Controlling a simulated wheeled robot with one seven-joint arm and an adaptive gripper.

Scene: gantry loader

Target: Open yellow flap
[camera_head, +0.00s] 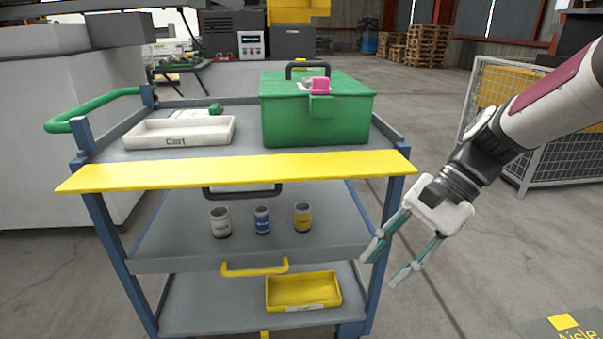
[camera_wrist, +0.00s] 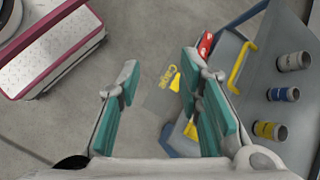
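The yellow flap (camera_head: 235,173) is a long flat panel along the front of the cart's top shelf. It sticks out toward me, roughly level. A dark handle (camera_head: 242,191) shows just below its middle. My gripper (camera_head: 384,264) is to the right of the cart, lower than the flap, by the front right blue post. Its teal fingers are spread with nothing between them, as the wrist view also shows (camera_wrist: 160,85). The fingers look apart from the flap. The flap cannot be made out in the wrist view.
The blue-grey cart (camera_head: 130,265) holds a green toolbox (camera_head: 315,125), a white tray (camera_head: 180,132), three cans on the middle shelf and a yellow bin (camera_head: 303,290) below. A yellow handle (camera_head: 254,269) fronts the lower part. A mesh cage (camera_head: 560,155) stands right; floor between is clear.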

